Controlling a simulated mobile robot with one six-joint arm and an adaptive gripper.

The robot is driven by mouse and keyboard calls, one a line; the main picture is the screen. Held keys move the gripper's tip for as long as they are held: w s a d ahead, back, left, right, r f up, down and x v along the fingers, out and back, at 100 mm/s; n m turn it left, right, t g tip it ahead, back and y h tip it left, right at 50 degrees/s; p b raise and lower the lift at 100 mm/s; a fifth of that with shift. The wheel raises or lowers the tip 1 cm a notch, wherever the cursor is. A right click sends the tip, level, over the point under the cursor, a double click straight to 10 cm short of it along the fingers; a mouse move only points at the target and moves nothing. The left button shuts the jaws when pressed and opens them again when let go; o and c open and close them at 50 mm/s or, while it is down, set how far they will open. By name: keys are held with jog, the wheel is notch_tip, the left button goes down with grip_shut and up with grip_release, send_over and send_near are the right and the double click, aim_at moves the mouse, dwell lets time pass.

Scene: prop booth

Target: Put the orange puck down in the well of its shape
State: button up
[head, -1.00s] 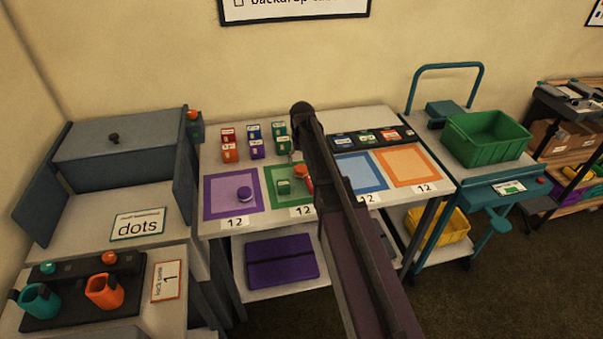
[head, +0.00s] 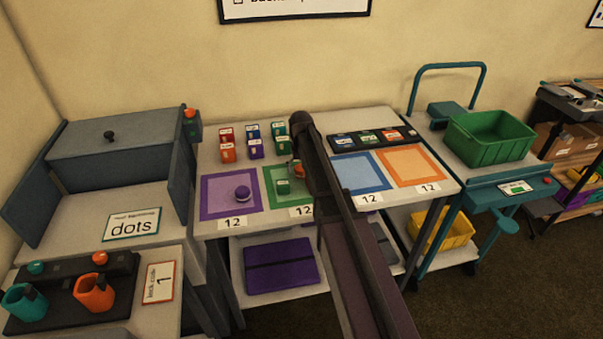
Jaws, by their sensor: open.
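An orange piece (head: 298,171), likely the orange puck, shows beside my arm, over the far right part of the green square mat (head: 271,203). My arm hides part of it, and I cannot tell whether it is resting or raised. My gripper (head: 295,163) is mostly hidden behind the arm at that spot. It is open; whether it touches the orange piece is unclear. I cannot make out a shaped well.
Blue (head: 362,173) and orange (head: 407,165) mats lie bare right of my arm. A black tray (head: 372,138) lies behind them. Several small boxes (head: 254,140) stand at the table's back. A grey cabinet (head: 118,145) stands left; a cart with a green bin (head: 489,139) stands right.

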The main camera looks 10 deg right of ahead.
dwell(0.3)
jog(key=c, duration=1.3)
jog(key=shift+r, duration=0.2)
notch_tip(320, 180, up, 4)
jog(key=p, duration=0.4)
jog(key=shift+f, duration=0.2)
jog(key=s, duration=1)
jog(key=s+r+p, duration=0.1)
jog(key=s, duration=0.5)
jog(key=shift+a, duration=0.25)
